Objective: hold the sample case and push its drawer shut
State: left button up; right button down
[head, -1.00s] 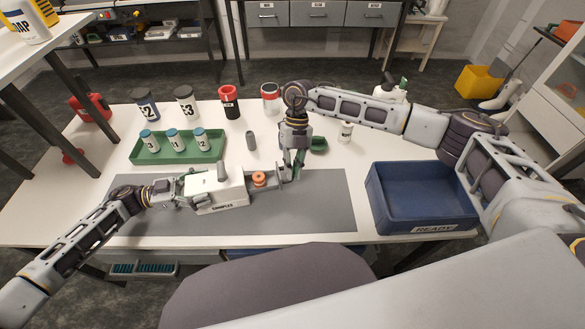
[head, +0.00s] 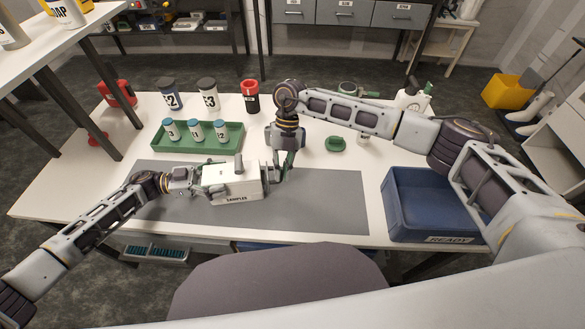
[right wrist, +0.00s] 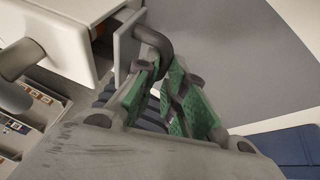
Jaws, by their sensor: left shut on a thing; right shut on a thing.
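The white sample case (head: 238,190), labelled SAMPLES, stands on the grey mat with a dark post on top. My left gripper (head: 200,184) is shut on its left end. The drawer is nearly in at the right end; in the right wrist view its grey front panel (right wrist: 125,46) stands a small gap off the case (right wrist: 65,35). My right gripper (head: 280,170) is shut at the dark curved drawer handle (right wrist: 155,42), its green pads (right wrist: 165,88) around the handle's end.
The grey mat (head: 325,200) is clear to the right of the case. A green tray (head: 225,150) with several small bottles stands behind it. A blue READY bin (head: 430,210) is at the right, and a green object (head: 336,144) lies behind the right gripper.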

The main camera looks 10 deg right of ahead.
pick_arm(q)
jog(key=shift+s+d, duration=0.1)
pick_arm(e)
jog(key=shift+a+r, duration=0.1)
jog(key=shift+a, duration=1.05)
jog(key=c, duration=1.5)
grip_release()
jog(key=shift+a, duration=0.1)
jog(key=v, duration=1.2)
